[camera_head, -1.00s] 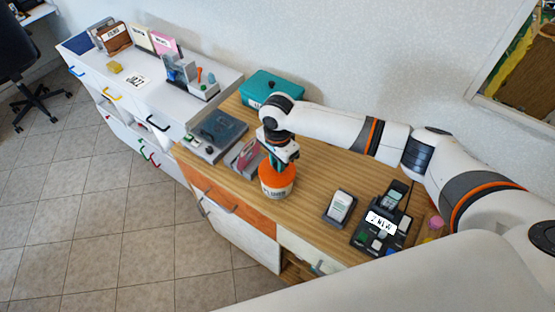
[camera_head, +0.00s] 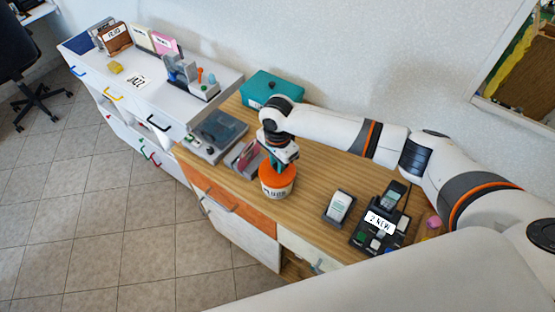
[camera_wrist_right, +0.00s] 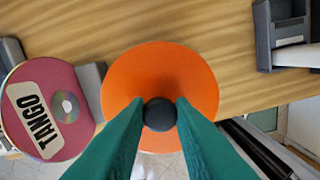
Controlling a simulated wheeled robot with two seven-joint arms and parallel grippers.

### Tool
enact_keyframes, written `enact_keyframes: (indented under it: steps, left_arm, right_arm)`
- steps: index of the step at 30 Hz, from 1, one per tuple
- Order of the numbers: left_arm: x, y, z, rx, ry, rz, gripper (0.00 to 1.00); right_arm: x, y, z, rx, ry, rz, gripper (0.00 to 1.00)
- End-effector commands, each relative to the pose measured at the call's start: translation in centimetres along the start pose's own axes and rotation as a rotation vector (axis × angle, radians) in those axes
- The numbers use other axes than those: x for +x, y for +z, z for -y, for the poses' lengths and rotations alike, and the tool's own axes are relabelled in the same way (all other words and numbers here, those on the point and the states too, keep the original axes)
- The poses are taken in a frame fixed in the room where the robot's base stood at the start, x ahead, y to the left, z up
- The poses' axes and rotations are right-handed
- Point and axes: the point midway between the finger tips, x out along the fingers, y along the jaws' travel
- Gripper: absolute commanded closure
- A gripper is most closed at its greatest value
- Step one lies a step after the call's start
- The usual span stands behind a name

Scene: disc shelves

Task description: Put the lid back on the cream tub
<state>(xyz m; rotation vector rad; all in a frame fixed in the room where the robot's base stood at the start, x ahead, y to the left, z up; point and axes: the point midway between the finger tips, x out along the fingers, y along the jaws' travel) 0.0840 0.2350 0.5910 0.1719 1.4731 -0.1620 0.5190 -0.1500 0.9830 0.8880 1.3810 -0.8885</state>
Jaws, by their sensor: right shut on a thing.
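The cream tub (camera_head: 277,190), with a dark-lettered label, stands near the front edge of the wooden cabinet top. The round orange lid (camera_head: 274,177) is over the tub's mouth; it fills the middle of the right wrist view (camera_wrist_right: 160,72). I cannot tell whether it is fully seated. My right gripper (camera_head: 279,162) points down from above. Its green fingers (camera_wrist_right: 159,114) are shut on the lid's black knob (camera_wrist_right: 160,115). The lid hides the tub's rim in the right wrist view. My left gripper is not in view.
A pink disc labelled TANGO (camera_wrist_right: 45,108) is in a grey holder beside the lid. A grey disc device (camera_head: 216,135) and teal box (camera_head: 270,88) stand behind. A handset in a dock (camera_head: 339,206) and a black phone (camera_head: 379,230) stand to the right.

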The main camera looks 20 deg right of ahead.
Motion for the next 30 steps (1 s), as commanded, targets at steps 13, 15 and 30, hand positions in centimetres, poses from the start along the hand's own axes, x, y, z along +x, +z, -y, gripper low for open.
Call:
enact_keyframes:
  steps: [13, 15, 30]
  left_arm:
    - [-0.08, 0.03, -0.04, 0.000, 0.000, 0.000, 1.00]
    - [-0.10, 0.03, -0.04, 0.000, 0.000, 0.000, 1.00]
    - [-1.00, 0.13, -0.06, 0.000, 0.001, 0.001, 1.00]
  right_arm:
    - [0.01, 0.00, -0.01, 0.001, 0.000, 0.000, 1.00]
    - [0.00, 0.00, -0.01, 0.001, 0.000, 0.000, 1.00]
    - [0.16, -0.01, 0.00, 0.001, -0.001, -0.001, 1.00]
